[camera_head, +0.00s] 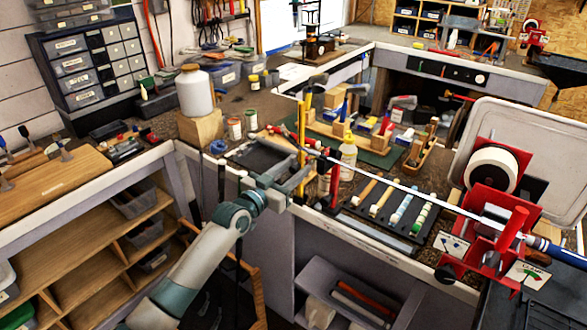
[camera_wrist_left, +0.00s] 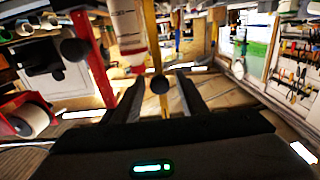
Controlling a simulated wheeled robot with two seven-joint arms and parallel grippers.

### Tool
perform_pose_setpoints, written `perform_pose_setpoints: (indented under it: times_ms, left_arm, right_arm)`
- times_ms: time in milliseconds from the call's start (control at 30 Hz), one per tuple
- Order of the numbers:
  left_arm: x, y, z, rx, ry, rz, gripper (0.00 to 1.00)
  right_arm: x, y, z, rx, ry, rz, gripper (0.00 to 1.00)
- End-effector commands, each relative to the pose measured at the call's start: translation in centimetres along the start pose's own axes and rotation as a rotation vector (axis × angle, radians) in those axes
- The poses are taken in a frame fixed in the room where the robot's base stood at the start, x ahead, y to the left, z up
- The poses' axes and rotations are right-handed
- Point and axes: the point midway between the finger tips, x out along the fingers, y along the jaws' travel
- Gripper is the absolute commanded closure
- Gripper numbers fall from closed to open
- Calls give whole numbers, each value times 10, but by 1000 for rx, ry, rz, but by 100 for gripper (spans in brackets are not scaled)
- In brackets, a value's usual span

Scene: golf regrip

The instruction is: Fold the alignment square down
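A thin yellow upright bar (camera_head: 301,125), which looks like the alignment square, stands at the left end of the club shaft (camera_head: 400,187). My left gripper (camera_head: 297,174) is at the bar's lower part, with its fingers apart. In the left wrist view the yellow bar (camera_wrist_left: 157,45) ends in a dark round knob (camera_wrist_left: 160,84), seen between or just beyond the two open fingers (camera_wrist_left: 158,98). I cannot tell whether a finger touches it. The shaft runs right to a red vise (camera_head: 497,225) and a blue grip (camera_head: 560,250). My right gripper is not in view.
A white-labelled bottle (camera_head: 348,155) stands close right of the bar. A dark tray (camera_head: 385,212) of grips lies under the shaft. A white jug (camera_head: 195,92) on a wooden block (camera_head: 201,128) stands left. A red post (camera_wrist_left: 92,55) shows in the wrist view.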

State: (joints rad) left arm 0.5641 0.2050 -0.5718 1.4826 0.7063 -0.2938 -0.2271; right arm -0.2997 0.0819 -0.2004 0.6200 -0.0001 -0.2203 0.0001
Motion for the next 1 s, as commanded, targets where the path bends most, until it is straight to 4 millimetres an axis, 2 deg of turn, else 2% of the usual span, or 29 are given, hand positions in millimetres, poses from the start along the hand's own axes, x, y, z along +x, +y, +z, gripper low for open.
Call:
perform_pose_setpoints:
  times_ms: [167,300,333,667,1000]
  left_arm:
    - [0,0,0,0,0,0,61]
    - [0,0,0,0,0,0,94]
    - [0,0,0,0,0,0,100]
    - [0,-2,1,-15,0,0,100]
    - [0,-21,6,-148,-1,-1,100]
  right_arm:
    - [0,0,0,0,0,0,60]
    - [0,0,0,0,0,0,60]
    - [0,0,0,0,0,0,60]
    - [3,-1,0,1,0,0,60]
    - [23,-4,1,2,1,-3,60]
